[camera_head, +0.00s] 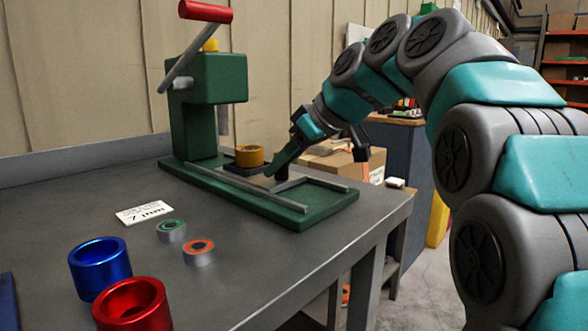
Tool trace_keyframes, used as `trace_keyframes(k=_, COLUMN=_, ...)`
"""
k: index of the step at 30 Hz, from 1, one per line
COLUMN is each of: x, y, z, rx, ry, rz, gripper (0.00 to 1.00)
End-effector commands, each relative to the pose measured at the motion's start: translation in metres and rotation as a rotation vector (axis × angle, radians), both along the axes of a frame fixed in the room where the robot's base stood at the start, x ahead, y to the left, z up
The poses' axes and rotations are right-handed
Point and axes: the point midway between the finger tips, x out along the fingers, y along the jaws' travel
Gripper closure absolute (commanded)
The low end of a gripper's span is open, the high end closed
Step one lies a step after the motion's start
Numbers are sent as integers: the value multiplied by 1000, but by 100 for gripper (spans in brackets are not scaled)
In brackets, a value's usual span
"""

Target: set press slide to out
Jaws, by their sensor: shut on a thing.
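The green press (205,105) stands on the grey workbench, with a grey lever and red handle at its top. Its base holds two grey rails. The press slide (236,168), a dark plate, sits between the rails close under the press head. A yellow ring (249,156) rests on it. My gripper (281,174) reaches down from the right over the base. It is shut on the slide's small dark knob, which the finger partly hides.
A blue cup (100,273), a red cup (133,308), a green-topped ring (171,232), an orange-topped ring (198,254) and a white label (144,213) are on the workbench (270,255). The rails' right part is clear beyond my gripper. A cardboard box (340,160) is behind the bench.

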Motion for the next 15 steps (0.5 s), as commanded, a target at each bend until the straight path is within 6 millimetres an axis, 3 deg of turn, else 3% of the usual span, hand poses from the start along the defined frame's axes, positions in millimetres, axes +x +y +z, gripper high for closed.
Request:
trace_keyframes(k=9, x=-32, y=-33, z=-2, rx=2, ry=-3, rz=-3, gripper=100)
trace_keyframes(k=15, x=-41, y=-45, z=0, rx=2, ry=-2, rz=-4, gripper=100)
